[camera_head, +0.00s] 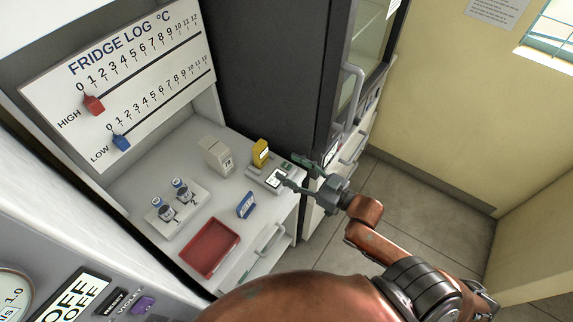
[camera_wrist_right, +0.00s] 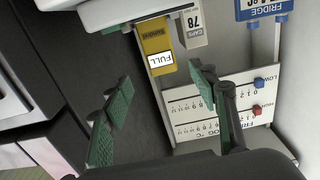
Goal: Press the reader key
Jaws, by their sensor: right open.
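The reader (camera_head: 265,182) is a small pale device with a lit screen, at the right end of the white counter in the head view. Its key is hard to make out, partly hidden around my gripper. A pale device edge, likely the reader, shows at the top of the right wrist view (camera_wrist_right: 125,12). My right gripper (camera_head: 291,171) is open, with its fingertips over or beside the reader's right side; I cannot tell whether they touch it. Its two green-padded fingers are apart and empty in the wrist view (camera_wrist_right: 158,106). My left gripper is not in view.
A yellow box (camera_head: 260,152) and a cream box (camera_head: 215,154) stand behind the reader. The dark fridge (camera_head: 268,75) stands close behind. Floor is clear at right.

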